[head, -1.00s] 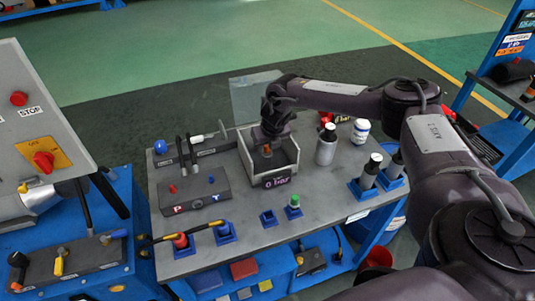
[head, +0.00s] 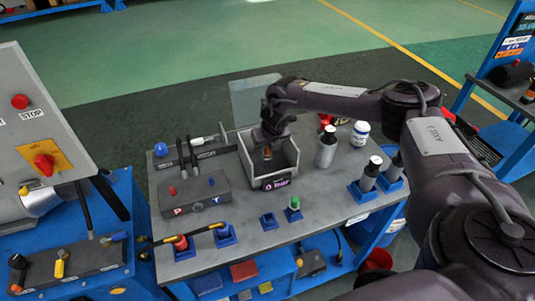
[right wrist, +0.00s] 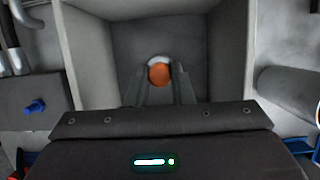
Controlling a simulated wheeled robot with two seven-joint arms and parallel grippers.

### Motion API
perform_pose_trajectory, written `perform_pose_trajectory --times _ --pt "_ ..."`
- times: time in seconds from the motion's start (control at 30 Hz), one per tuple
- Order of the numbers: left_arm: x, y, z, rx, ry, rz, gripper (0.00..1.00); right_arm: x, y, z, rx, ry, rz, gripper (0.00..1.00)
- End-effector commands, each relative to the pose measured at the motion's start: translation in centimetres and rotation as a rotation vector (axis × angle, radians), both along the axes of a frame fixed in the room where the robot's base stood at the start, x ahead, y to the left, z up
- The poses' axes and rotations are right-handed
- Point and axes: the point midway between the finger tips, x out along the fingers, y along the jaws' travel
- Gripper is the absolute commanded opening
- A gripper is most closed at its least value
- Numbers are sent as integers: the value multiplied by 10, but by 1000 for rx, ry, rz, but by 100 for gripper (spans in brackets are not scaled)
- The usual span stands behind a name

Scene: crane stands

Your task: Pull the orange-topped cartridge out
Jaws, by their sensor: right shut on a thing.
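The orange-topped cartridge (right wrist: 160,74) stands in a grey open box (right wrist: 233,58), with a pale ring around or behind its orange top in the right wrist view. In the head view its orange part (head: 267,151) shows just under my right gripper (head: 267,155). My right gripper is shut on the cartridge, its two fingers (right wrist: 160,88) one on each side. The cartridge's lower part is hidden, so I cannot tell whether it is still seated. My left gripper is not in view.
Box walls surround my right gripper closely. A grey block with "P" and "T" labels (head: 195,196) stands left of the box; a silver bottle (head: 325,150) and white jar (head: 360,133) stand right.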

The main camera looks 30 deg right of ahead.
Motion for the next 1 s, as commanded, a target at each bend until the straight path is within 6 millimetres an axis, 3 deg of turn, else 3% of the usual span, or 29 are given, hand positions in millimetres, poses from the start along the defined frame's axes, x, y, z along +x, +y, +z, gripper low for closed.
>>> perform_pose_trajectory --times 1.0 --pt "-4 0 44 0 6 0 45 1 0 54 2 -4 -1 0"
